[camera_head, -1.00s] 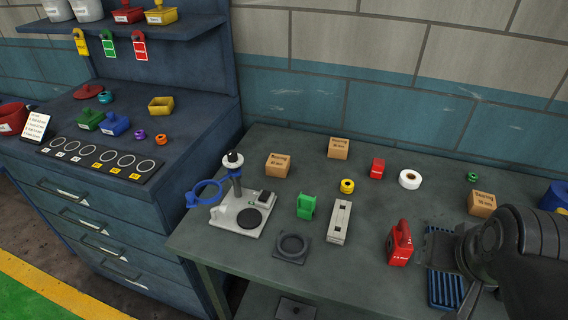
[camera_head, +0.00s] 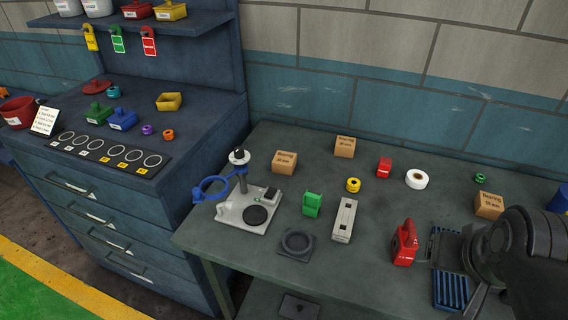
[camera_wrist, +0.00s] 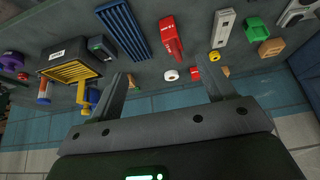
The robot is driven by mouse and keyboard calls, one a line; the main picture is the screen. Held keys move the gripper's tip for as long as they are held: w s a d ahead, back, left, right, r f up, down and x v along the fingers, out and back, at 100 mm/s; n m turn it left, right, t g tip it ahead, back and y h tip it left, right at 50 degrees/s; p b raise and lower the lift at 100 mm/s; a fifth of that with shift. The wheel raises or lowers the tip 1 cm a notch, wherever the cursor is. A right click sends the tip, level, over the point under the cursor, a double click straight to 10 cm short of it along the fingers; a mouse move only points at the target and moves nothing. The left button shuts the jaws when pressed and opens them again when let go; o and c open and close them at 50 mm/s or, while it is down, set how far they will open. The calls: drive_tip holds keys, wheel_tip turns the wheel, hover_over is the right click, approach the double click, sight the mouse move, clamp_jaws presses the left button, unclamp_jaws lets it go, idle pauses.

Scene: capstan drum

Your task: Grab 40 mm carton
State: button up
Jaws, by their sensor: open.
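Three brown cartons with printed bearing labels stand on the grey workbench in the head view: a left one (camera_head: 284,162), a back one (camera_head: 345,147) and a right one (camera_head: 489,205) beside my arm. The print is too small for me to tell surely which reads 40 mm. Two brown cartons show in the wrist view, one near the right (camera_wrist: 271,47) and one partly seen lower down (camera_wrist: 225,71). My gripper (camera_wrist: 165,74) is open and empty, its two fingers wide apart above the bench. In the head view the dark wrist partly hides the bench's right end.
A blue ribbed tray (camera_head: 449,288) lies below my wrist. The wall (camera_head: 400,95) closes off the bench's back.

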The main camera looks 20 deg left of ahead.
drive_tip(key=shift+o, duration=1.3)
drive_tip(key=shift+w, duration=0.1)
drive_tip(key=w+a+r, duration=0.2)
drive_tip(key=w+a, duration=0.1)
drive_tip(key=w, duration=0.3)
drive_tip(key=w+a+r, duration=0.2)
drive_tip(key=w+a, duration=0.1)
drive_tip(key=w, duration=0.4)
drive_tip(key=g, duration=0.1)
hover_over(284, 158)
drive_tip(key=s, duration=0.4)
wheel_tip(284, 158, down, 17)
drive_tip(key=shift+n, duration=0.4)
drive_tip(key=x, duration=1)
drive_tip(key=shift+w, duration=0.2)
